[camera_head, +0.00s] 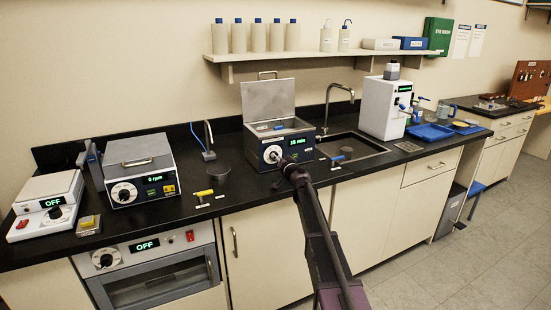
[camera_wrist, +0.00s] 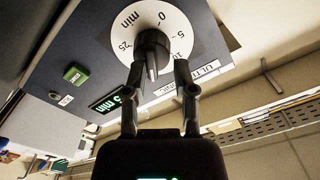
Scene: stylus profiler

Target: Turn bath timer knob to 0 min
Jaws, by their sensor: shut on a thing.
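The bath timer knob (camera_wrist: 152,48) is black, at the middle of a white dial (camera_wrist: 178,24) marked with minutes; 0, 5 and 25 are readable. In the head view the knob (camera_head: 272,154) sits on the front of the dark ultrasonic bath (camera_head: 300,150), whose green display (camera_head: 297,142) seems to read 15 min. My gripper (camera_wrist: 156,70) is shut on the knob, with one finger on each side of it. In the head view my gripper (camera_head: 285,163) reaches the bath's front from below and hides part of the dial.
The bath's lid (camera_head: 268,98) stands open. A green button (camera_wrist: 75,74) is on the panel beside the dial.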

